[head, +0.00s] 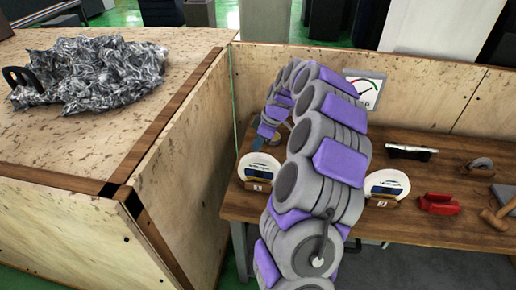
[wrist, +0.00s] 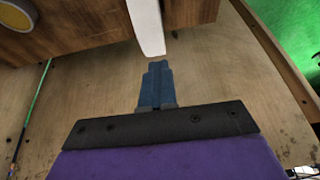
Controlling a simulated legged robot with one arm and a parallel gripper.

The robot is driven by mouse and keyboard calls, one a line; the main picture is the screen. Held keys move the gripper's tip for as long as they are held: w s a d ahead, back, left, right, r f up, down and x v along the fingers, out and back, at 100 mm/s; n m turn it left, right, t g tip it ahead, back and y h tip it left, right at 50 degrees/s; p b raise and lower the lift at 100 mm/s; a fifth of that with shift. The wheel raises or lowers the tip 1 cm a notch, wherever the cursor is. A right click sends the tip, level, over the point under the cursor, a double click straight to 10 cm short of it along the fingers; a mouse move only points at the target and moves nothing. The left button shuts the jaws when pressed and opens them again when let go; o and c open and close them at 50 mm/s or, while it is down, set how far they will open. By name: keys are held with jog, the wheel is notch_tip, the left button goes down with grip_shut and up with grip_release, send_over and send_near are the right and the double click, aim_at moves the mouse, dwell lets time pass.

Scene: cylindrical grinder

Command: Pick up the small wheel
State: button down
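Two white wheels with dark-blue label patches stand upright in small wooden holders on the workbench: a left wheel (head: 259,167) and a right wheel (head: 387,182). I cannot tell for sure which one is the small wheel. My gripper (head: 259,142) has blue fingers and hangs just above and behind the left wheel. In the wrist view, a white wheel (wrist: 147,28) shows edge-on just beyond my gripper's fingertips (wrist: 158,66). The fingers appear apart from it, with nothing seen between them. One finger covers the other, so their opening is hidden.
The wooden workbench (head: 420,222) also bears a red object (head: 438,204), a mallet (head: 500,212), a tape dispenser (head: 481,164) and a dark cylindrical tool (head: 411,151). A gauge sign (head: 366,88) stands behind. A tall plywood crate (head: 95,215) with crumpled metal (head: 95,72) closes off the left.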

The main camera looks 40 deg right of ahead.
jog(key=shift+s+r, duration=0.1)
jog(key=shift+r, duration=0.35)
jog(key=c, duration=1.8)
grip_release()
jog(key=shift+a+r, duration=0.2)
jog(key=shift+a, duration=0.05)
jog(key=o, duration=0.7)
jog(key=shift+d, duration=0.45)
jog(key=o, duration=0.7)
jog(key=shift+a+r, duration=0.15)
jog(key=shift+a, duration=0.1)
jog(key=shift+d, duration=0.15)
